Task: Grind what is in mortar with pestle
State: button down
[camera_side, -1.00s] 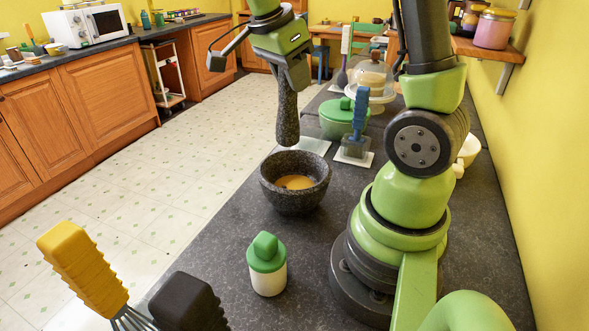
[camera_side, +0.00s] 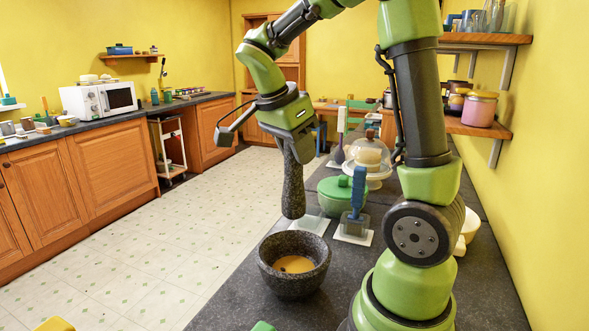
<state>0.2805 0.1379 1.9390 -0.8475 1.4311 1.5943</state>
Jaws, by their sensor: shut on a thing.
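The mortar (camera_side: 294,283) is a dark speckled stone bowl standing upright on the dark counter. A yellow-orange substance (camera_side: 296,264) lies in its bottom, with a small dark spot in it. My gripper (camera_side: 299,150) is above the mortar, pointing down, shut on the top of the pestle (camera_side: 293,190). The pestle is dark grey stone and hangs nearly upright, its thick end down. That end appears above the mortar's back rim, clear of the contents. The fingers' grip on the pestle is partly hidden by the gripper body.
A green lidded pot (camera_side: 337,199), a blue-handled tool (camera_side: 356,205) and a glass-domed stand (camera_side: 366,166) stand behind the mortar on the counter. A green lid top (camera_side: 264,327) shows at the bottom edge. My arm's base is at right. Tiled floor (camera_side: 150,265) lies to the left.

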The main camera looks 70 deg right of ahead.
aim_at(297, 214)
jog(key=shift+f, duration=0.2)
jog(key=shift+f, duration=6.9)
jog(key=shift+w, duration=0.15)
